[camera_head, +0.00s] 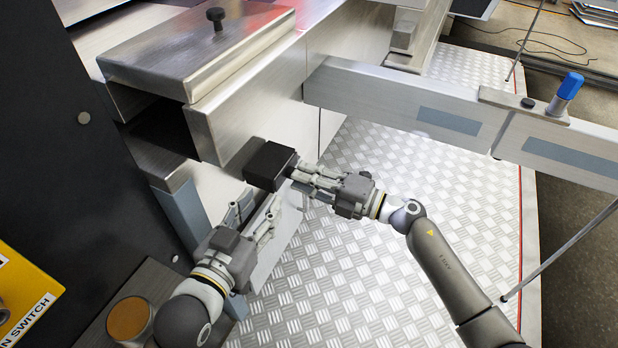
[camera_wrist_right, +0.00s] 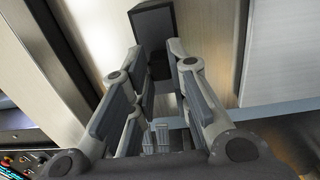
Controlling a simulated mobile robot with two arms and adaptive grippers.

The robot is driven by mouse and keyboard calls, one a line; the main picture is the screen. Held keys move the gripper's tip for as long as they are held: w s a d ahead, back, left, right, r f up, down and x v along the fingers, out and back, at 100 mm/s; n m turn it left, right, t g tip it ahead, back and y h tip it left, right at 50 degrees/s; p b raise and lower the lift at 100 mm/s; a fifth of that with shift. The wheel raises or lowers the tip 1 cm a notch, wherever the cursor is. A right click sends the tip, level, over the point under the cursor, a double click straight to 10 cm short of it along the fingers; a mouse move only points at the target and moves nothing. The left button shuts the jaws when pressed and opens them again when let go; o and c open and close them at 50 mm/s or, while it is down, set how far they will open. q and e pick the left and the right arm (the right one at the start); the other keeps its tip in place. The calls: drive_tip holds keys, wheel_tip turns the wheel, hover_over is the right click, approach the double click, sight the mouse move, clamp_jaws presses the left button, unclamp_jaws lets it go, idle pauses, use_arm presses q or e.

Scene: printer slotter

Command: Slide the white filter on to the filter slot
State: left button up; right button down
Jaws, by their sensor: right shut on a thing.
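My right gripper (camera_head: 317,181) is shut on a black block (camera_head: 270,165) at the front of the metal housing. In the right wrist view the dark block (camera_wrist_right: 153,28) shows beyond and between the fingertips (camera_wrist_right: 158,62). I see no clearly white filter; whether this block is part of it I cannot tell. My left gripper (camera_head: 254,215) is open and empty, below and left of the block. A dark opening (camera_head: 163,133) shows under the housing's lid, up and left of the block. I cannot tell whether it is the filter slot.
The metal housing's lid (camera_head: 190,55) has a black knob (camera_head: 215,16). A metal rail (camera_head: 400,100) with a blue-topped lever (camera_head: 566,92) crosses at right. A yellow switch panel (camera_head: 25,295) is at lower left. Bare tread-plate floor (camera_head: 370,270) lies below the arms.

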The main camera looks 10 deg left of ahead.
drive_tip(key=shift+a, duration=0.15)
idle(0.7)
drive_tip(key=c, duration=1.3)
unclamp_jaws()
drive_tip(key=v, duration=1.2)
